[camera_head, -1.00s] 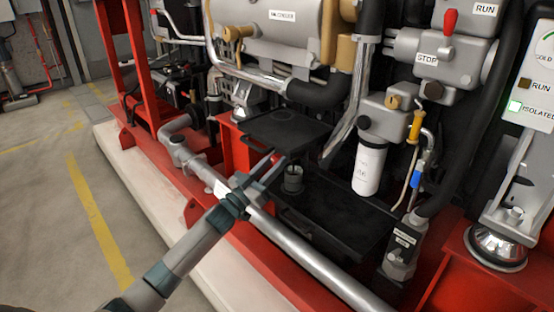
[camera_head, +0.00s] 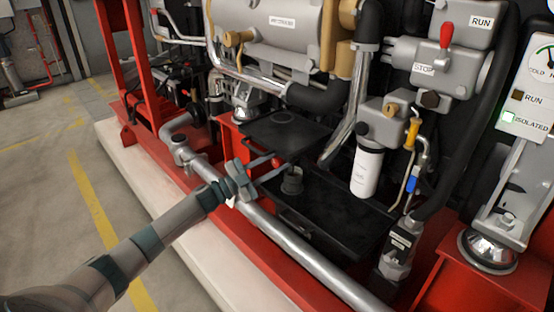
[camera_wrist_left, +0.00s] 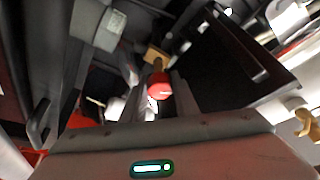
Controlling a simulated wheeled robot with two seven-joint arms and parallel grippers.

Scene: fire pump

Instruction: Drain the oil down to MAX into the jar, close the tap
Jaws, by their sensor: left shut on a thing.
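My left gripper (camera_head: 272,168) reaches in from the left over the silver pipe. Its jaws are shut on a small red tap handle (camera_head: 276,161). The left wrist view shows the red handle (camera_wrist_left: 159,88) between the fingers, with a brass tap body (camera_wrist_left: 156,56) behind it. A small dark jar (camera_head: 291,182) stands upright on the black tray (camera_head: 335,228), just right of the fingertips. The oil level in the jar and any MAX mark cannot be made out. My right gripper is not in view.
A black plate (camera_head: 285,132) lies just behind the gripper. The silver pipe (camera_head: 300,252) runs along the front above the red frame. A white filter (camera_head: 366,172) and yellow and blue handled valves stand to the right. The floor at left is clear.

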